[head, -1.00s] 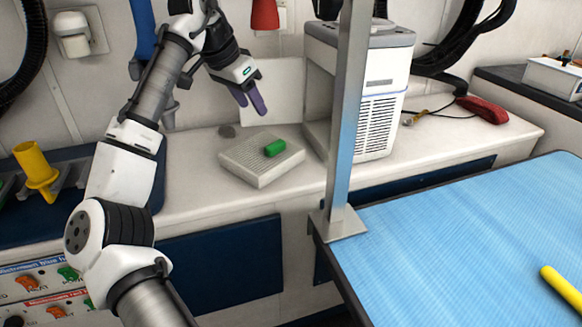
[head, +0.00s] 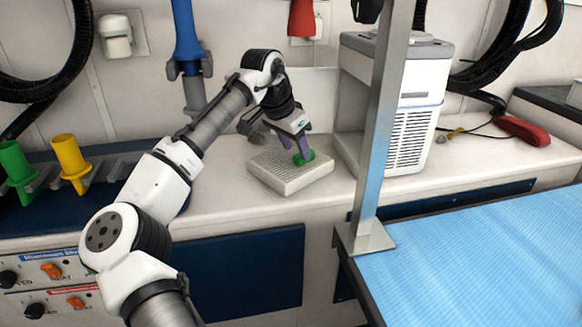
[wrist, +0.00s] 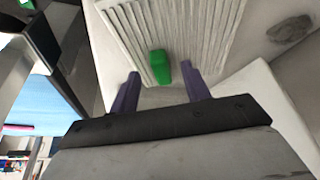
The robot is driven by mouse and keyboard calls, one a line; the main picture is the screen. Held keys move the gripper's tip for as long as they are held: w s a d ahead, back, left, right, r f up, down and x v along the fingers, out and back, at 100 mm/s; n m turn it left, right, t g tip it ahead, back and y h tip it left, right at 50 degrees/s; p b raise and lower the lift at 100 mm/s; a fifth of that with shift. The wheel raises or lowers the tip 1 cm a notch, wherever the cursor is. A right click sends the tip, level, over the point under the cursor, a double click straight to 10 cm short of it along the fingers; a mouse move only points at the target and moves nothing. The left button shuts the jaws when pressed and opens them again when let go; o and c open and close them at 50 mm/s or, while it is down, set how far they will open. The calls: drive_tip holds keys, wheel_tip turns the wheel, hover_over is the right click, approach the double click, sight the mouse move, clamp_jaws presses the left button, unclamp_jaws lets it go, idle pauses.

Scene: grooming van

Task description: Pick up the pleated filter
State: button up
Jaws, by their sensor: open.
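The pleated filter (head: 284,175) is a flat white block lying on the white counter, with its ribbed face up. A green tab or block (head: 304,158) sits on its top. In the wrist view the filter (wrist: 205,40) fills the upper middle, and the green piece (wrist: 160,68) lies between my two purple fingers. My gripper (head: 296,148) is above the filter, at the green piece, with its fingers apart on either side of it. In the head view the fingers partly cover the green piece. I cannot tell whether they touch it.
A white air purifier housing (head: 412,105) stands right of the filter. A metal post (head: 375,130) rises in front of it from the blue table (head: 480,260). A grey lump (wrist: 290,28) lies on the counter beside the filter. Yellow (head: 70,160) and green nozzles (head: 16,165) stand at left.

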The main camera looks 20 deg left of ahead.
drive_tip(key=shift+x, duration=1.2)
clamp_jaws()
